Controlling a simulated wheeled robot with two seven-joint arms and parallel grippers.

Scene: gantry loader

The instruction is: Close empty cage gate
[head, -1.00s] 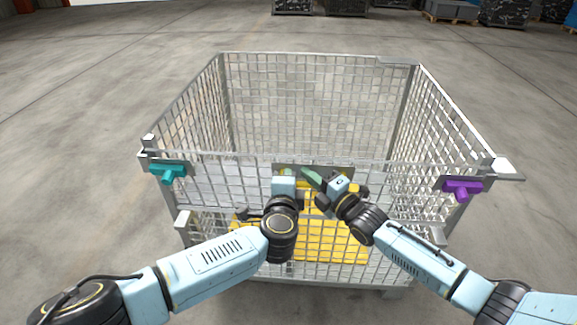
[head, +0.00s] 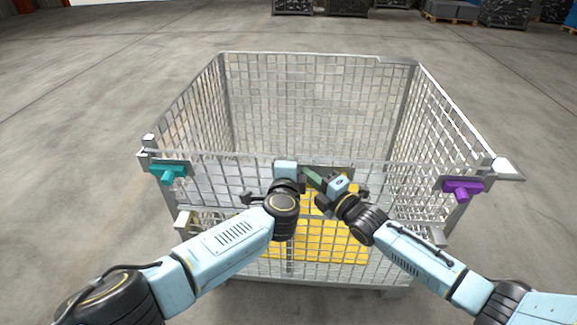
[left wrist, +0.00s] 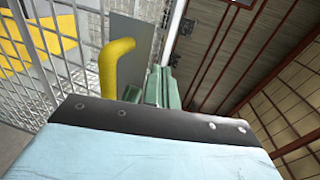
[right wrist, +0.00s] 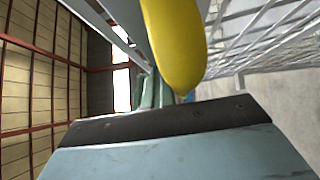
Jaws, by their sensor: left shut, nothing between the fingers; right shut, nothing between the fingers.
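The wire-mesh cage (head: 222,100) stands ahead, with no load visible inside. Its front mesh gate (head: 390,262) looks upright, its top edge running between a teal latch (head: 168,171) and a purple latch (head: 462,187). I cannot tell whether it sits flush. A grey plate (head: 342,170) is at the gate's top middle. My right gripper (head: 312,177) is shut and empty by this plate. My left gripper is just left of it; its green fingers (left wrist: 163,87) are shut and empty, and hidden in the head view. A yellow handle shows close to the fingers in the left wrist view (left wrist: 112,68) and right wrist view (right wrist: 175,45).
A yellow panel (head: 335,245) shows low at the gate's middle, partly behind my arms. Concrete floor is clear on both sides of the cage. Dark bins (head: 345,6) and a pallet load (head: 450,10) stand far back.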

